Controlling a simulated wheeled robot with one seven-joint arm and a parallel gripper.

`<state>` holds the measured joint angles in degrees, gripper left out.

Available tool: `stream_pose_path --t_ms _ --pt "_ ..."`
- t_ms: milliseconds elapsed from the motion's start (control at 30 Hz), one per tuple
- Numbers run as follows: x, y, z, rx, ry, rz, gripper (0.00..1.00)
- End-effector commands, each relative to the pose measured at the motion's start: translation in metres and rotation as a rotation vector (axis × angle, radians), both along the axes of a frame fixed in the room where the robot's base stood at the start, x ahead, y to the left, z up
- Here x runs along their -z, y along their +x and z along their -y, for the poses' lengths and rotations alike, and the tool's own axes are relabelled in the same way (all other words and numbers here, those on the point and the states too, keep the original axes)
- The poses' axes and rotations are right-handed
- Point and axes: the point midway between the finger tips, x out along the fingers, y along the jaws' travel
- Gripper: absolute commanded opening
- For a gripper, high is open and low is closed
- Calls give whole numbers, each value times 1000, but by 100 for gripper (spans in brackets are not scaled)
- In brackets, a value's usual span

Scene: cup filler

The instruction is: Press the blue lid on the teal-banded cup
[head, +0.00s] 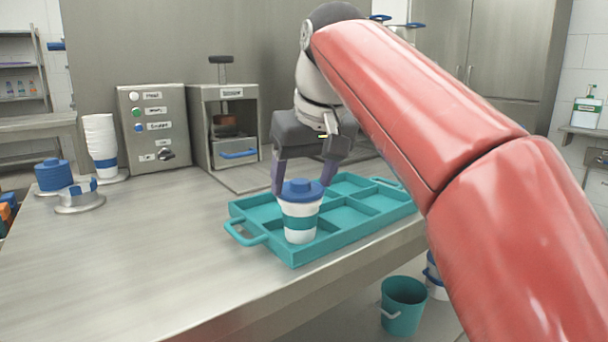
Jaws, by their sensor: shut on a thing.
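The teal-banded cup (300,224) is white and stands upright in the near left compartment of the teal tray (292,256). The blue lid (301,190) sits at the top of the cup, roughly level; whether it is pressed fully down I cannot tell. My gripper (303,186) reaches down from above with its two purple-grey fingers on either side of the lid, shut on it. The lower ends of the fingers are partly hidden around the lid and cup rim.
A stack of white cups (101,140) and a stack of blue lids (53,175) stand at the left. A control panel (155,127) and a sealer machine (226,125) stand behind. The left front of the table is clear. A teal bucket (403,305) is on the floor.

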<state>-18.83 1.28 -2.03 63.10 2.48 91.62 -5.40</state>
Motion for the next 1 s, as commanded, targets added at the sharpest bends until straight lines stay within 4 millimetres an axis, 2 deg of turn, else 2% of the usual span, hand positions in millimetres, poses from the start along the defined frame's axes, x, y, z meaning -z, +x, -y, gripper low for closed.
stream_pose_path --t_ms 800,833,1000 --pt "6 0 0 0 0 -1 46" --pt "6 0 0 0 0 -1 69" --pt "6 0 0 0 0 -1 91"
